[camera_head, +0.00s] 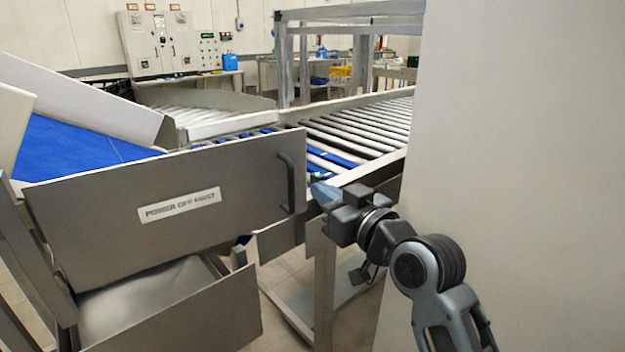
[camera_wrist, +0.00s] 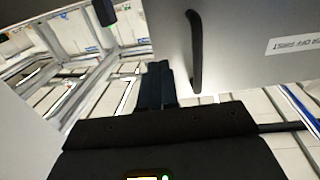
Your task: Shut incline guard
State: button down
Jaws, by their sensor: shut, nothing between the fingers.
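The incline guard (camera_head: 100,198) is a grey metal panel with a "POWER OFF FIRST" label (camera_head: 180,205) in the left half of the head view. It stands in front of the blue incline belt (camera_head: 70,145). Its black bar handle (camera_head: 287,183) is upright near its right edge. My gripper (camera_head: 322,192) is shut and empty, just right of the handle and apart from it. In the wrist view my dark fingers (camera_wrist: 155,85) lie together, left of the handle (camera_wrist: 195,50) and the guard panel (camera_wrist: 245,70). How far the guard stands from its frame cannot be told.
The roller conveyor (camera_head: 365,130) runs behind my gripper. A grey metal bin (camera_head: 190,310) sits below the guard. A large pale panel (camera_head: 520,150) fills the right side, close to my arm. A control cabinet (camera_head: 160,45) stands at the back wall.

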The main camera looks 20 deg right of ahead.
aim_at(302, 179)
jog(key=shift+w+a+p, duration=0.15)
jog(key=shift+w+a, duration=0.05)
jog(key=shift+w, duration=0.8)
jog(key=shift+w+a+p, duration=0.15)
jog(key=shift+w+a, duration=0.05)
jog(key=shift+w, duration=0.8)
